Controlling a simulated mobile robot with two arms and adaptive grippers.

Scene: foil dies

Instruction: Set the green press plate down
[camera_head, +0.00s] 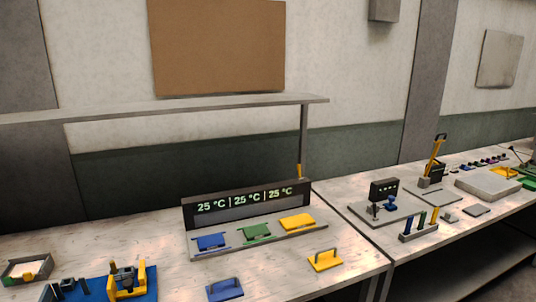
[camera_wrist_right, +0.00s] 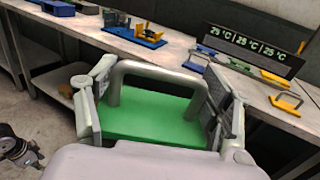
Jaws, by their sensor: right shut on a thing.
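The green press plate (camera_wrist_right: 150,117) with its grey bar handle (camera_wrist_right: 158,72) is in my right gripper (camera_wrist_right: 160,98), which is shut on it in the right wrist view. The plate hangs clear of the table. The head view shows neither this plate nor my grippers. On the bench, the press station with a 25 °C display (camera_head: 245,208) has a blue die (camera_head: 211,241), a green die (camera_head: 257,231) and a yellow die (camera_head: 297,222) in a row. My left gripper cannot be made out.
A blue handled plate (camera_head: 225,291) and a yellow handled plate (camera_head: 325,261) lie in front of the station. A blue mat (camera_head: 92,288) with a yellow fixture (camera_head: 128,283) is at the left. A second bench with tools (camera_head: 418,230) stands at the right.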

